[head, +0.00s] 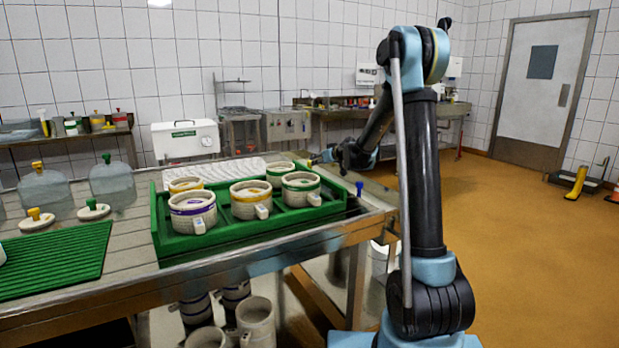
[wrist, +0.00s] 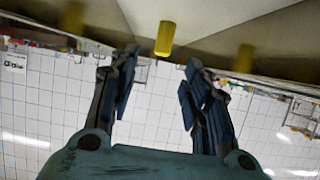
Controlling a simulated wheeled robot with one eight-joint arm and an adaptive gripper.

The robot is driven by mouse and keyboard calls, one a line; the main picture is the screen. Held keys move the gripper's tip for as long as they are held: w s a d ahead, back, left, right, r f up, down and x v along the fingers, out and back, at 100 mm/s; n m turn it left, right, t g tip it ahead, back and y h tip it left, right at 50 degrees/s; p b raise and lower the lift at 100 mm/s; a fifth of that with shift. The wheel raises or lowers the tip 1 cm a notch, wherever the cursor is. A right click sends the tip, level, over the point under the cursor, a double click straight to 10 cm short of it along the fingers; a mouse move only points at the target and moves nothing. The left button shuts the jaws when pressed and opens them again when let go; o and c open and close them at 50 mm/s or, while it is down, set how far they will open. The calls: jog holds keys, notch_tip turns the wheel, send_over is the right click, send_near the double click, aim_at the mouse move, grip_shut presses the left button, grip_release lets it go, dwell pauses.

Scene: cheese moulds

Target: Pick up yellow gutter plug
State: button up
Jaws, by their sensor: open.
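The yellow gutter plug (wrist: 165,38) shows in the wrist view as a small yellow cylinder near the top centre. It lies between the lines of my two fingers, just beyond their tips. My gripper (wrist: 160,62) is open, with nothing between its fingers. In the head view my gripper (head: 325,157) is at the far right corner of the green tray, low over the table's far side. A tiny yellow spot shows by the fingertips there, too small to identify surely.
The green tray (head: 160,215) holds several white moulds with coloured bands. A blue plug (head: 359,187) stands at the table's right edge. A green ribbed mat (head: 60,262) and white lids with coloured knobs are at left.

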jog(key=shift+x, duration=5.15)
jog(key=shift+s+a, duration=0.1)
jog(key=shift+a, duration=0.1)
grip_shut()
